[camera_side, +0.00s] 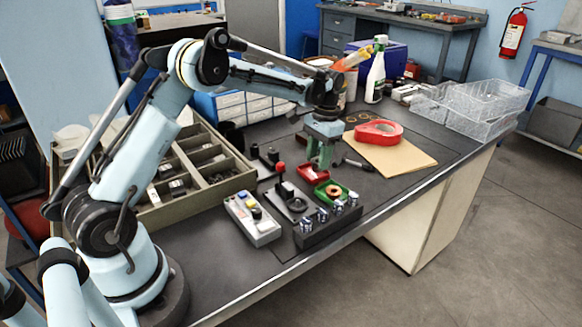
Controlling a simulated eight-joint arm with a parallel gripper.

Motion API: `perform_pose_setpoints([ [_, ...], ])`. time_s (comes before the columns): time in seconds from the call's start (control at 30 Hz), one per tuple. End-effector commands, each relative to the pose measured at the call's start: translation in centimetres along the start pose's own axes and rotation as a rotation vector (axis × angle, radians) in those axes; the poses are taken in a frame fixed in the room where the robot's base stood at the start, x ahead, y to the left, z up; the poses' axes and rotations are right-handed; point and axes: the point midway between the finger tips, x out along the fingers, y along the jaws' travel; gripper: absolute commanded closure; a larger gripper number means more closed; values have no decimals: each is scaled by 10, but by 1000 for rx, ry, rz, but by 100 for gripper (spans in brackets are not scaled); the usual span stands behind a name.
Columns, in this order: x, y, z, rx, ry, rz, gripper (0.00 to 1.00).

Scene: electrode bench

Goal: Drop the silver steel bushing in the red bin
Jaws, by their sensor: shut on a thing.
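My gripper (320,160) points down with its green fingers right over the small red bin (310,175). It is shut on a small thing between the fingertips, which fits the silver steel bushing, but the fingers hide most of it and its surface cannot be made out. The red bin is a shallow open tray on the dark bench, partly covered by the fingers. A matching green bin (341,195) sits just in front of it. The inside of the red bin is too small to read clearly.
A black block (328,228) with several silver-topped pieces stands at the front edge. A grey switch box (252,220) and a black fixture (290,200) are beside it.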

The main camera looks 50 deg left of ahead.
Motion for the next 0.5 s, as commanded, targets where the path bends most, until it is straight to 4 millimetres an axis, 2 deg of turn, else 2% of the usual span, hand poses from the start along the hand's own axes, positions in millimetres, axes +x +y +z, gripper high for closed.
perform_pose_setpoints([
  [0.5,10,0,-1,0,0,0,94],
])
